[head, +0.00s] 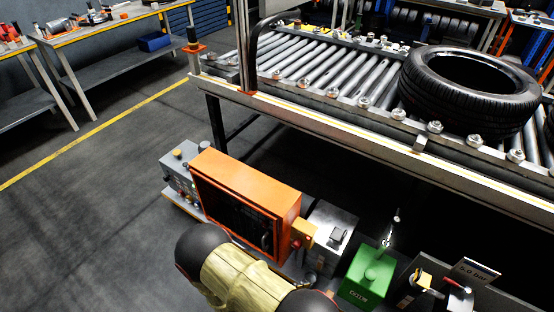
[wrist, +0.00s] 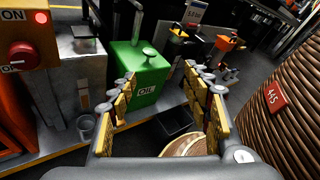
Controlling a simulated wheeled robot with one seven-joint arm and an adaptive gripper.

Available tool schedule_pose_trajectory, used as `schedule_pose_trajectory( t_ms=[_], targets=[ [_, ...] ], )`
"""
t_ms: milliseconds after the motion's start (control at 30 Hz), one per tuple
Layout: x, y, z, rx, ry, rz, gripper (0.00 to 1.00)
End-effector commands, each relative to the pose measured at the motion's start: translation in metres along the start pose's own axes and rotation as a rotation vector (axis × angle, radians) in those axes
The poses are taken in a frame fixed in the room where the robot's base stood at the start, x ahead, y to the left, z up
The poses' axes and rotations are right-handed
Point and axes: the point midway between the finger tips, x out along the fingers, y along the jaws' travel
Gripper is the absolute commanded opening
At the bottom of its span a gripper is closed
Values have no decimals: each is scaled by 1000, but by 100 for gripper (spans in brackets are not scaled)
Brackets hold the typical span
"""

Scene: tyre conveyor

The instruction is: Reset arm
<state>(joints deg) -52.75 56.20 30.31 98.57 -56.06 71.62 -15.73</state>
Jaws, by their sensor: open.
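My gripper (wrist: 165,112) shows in the wrist view with its two yellow-padded fingers spread apart and nothing between them. Beyond the fingers stands a green oil can (wrist: 137,75) marked OIL, apart from them. The oil can also shows in the head view (head: 368,275) at the bottom right. My arm shows at the bottom of the head view; the gripper itself is out of that view.
A tyre (head: 465,92) lies flat on the roller conveyor (head: 310,62). An orange box (head: 245,200) stands below it. A large brown ribbed coil (wrist: 290,110) is close on the right in the wrist view. Workbenches (head: 110,25) stand back left; the floor (head: 85,215) there is clear.

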Motion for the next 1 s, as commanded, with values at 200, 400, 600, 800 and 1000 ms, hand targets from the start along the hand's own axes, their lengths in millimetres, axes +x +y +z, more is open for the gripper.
schedule_pose_trajectory(
  t_ms=[200,400,600,800,1000],
  targets=[
    [-27,-35,54,282,225,-178,49],
    [-51,-61,100,528,414,-326,49],
    [-72,-84,146,767,592,-463,49],
    [-90,-104,195,996,763,-581,49],
    [-103,-125,244,1217,925,-679,49]
  ],
)
